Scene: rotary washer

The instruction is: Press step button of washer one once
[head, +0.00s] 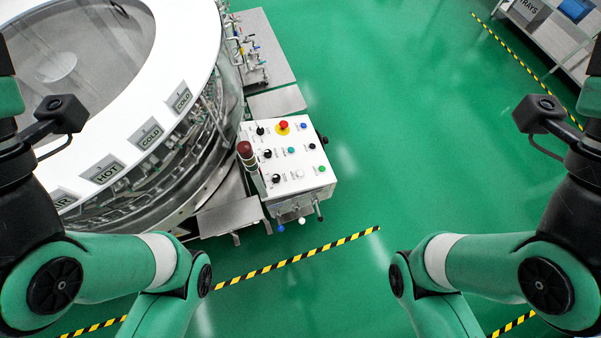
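The washer (190,25) is a large round machine with a white rim at the upper left, with labels reading HOT and COLD. Its white control panel (287,183) stands at its right side, near the middle of the view. The panel carries a red mushroom button (283,125) on yellow, black knobs, and blue, teal, green and white buttons. The button labels are too small to read, so I cannot tell which one is the step button. My two arms come in from the left and right edges, well short of the panel. Both grippers are out of view below the frame.
A dark red signal lamp (244,150) stands upright at the panel's left edge. Pipes and valves (245,45) line the washer's far side. Green floor (400,130) is clear right of the panel.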

